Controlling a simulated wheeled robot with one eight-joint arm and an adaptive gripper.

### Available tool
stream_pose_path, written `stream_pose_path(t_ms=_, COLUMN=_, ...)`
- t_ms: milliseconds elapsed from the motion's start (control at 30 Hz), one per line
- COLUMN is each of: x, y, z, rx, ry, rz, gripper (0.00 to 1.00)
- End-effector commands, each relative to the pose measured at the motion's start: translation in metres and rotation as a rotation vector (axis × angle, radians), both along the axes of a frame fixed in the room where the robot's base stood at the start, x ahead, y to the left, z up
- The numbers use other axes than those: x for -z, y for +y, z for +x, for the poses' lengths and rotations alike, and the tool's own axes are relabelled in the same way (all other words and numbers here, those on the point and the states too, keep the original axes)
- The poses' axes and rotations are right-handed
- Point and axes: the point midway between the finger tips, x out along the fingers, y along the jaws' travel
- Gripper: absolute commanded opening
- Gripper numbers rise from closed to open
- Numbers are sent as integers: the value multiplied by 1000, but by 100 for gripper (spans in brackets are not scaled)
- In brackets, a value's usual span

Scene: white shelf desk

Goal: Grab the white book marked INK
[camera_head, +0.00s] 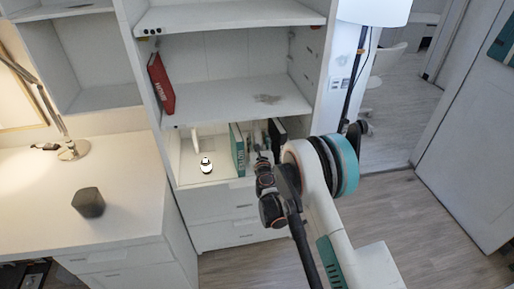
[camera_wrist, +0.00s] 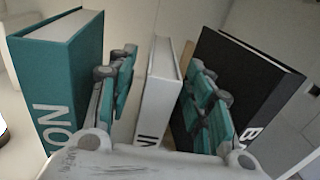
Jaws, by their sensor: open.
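The white book (camera_wrist: 161,92) stands upright in the wrist view, with part of its dark lettering showing low on the spine. My gripper (camera_wrist: 161,62) is open, with one teal-padded finger on each side of this book. I see a gap at the left finger; whether the right finger touches the book I cannot tell. In the head view my gripper (camera_head: 262,160) reaches into the low shelf compartment, and the white book (camera_head: 258,134) shows only in part behind it.
A teal book (camera_wrist: 62,75) stands left of my gripper and a black book (camera_wrist: 235,85) stands close on its right. In the head view a small white-and-black object (camera_head: 206,165) sits left of the books. A red book (camera_head: 161,84) leans on the shelf above.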

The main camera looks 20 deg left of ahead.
Motion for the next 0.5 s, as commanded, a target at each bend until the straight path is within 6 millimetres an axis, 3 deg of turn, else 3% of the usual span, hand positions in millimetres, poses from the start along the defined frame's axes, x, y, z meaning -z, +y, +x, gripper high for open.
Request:
stream_pose_path(t_ms=300, x=5, y=18, z=36, rx=-1, ry=0, rz=0, gripper=47)
stream_pose_path(t_ms=500, x=3, y=23, z=45, rx=-1, ry=0, rz=1, gripper=47)
